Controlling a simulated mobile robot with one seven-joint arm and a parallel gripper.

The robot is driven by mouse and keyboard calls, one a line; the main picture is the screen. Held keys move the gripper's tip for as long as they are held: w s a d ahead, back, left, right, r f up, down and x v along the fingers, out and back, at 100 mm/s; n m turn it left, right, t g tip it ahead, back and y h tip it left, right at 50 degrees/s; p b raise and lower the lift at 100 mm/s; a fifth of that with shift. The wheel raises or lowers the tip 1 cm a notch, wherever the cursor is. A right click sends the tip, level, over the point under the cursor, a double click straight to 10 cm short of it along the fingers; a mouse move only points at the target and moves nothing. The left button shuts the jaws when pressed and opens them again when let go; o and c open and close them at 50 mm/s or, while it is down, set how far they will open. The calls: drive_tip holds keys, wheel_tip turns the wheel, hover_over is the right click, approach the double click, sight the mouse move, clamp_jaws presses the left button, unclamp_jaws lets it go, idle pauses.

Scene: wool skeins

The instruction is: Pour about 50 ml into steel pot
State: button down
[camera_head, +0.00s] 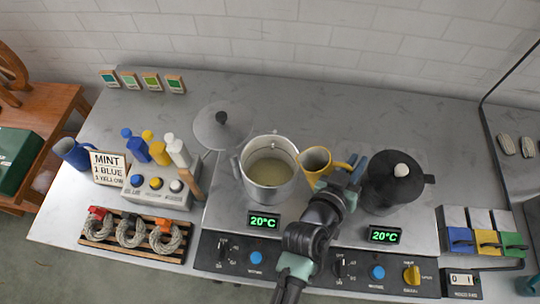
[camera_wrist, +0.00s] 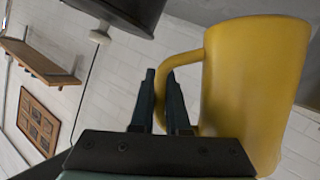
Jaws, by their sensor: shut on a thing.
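The steel pot (camera_head: 270,190) stands on the left hotplate without a lid, with pale, cloudy liquid (camera_head: 271,170) in it. A yellow mug (camera_head: 317,167) is just right of the pot's rim and looks tilted a little towards it. My gripper (camera_head: 351,176) is on the mug's right side and shut on its handle. In the wrist view the fingers (camera_wrist: 168,100) are at the handle and the mug (camera_wrist: 252,90) fills the right side. The mug's contents cannot be made out, and no stream shows between mug and pot.
A dark lidded pot (camera_head: 395,190) stands close right of my gripper. A steel lid (camera_head: 222,128) lies behind the pot to the left. Bottles (camera_head: 157,150), a blue mug (camera_head: 73,153) and wool skeins (camera_head: 132,232) are at left.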

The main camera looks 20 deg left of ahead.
drive_tip(key=d+m+p, duration=0.1)
drive_tip(key=p, duration=0.2)
drive_tip(key=m+y+p, duration=0.1)
drive_tip(key=p, duration=0.3)
drive_tip(key=shift+w+d+f+g, duration=0.2)
drive_tip(key=shift+d+g, duration=0.1)
drive_tip(key=shift+d, duration=0.1)
drive_tip(key=shift+d+y+p, duration=0.1)
drive_tip(key=shift+y+p, duration=0.2)
drive_tip(key=shift+p, duration=0.3)
drive_tip(key=shift+d+f+m+p, duration=0.1)
drive_tip(key=shift+d+m+p, duration=0.1)
drive_tip(key=shift+m+p, duration=0.25)
drive_tip(key=shift+d, duration=0.15)
drive_tip(key=shift+s, duration=0.1)
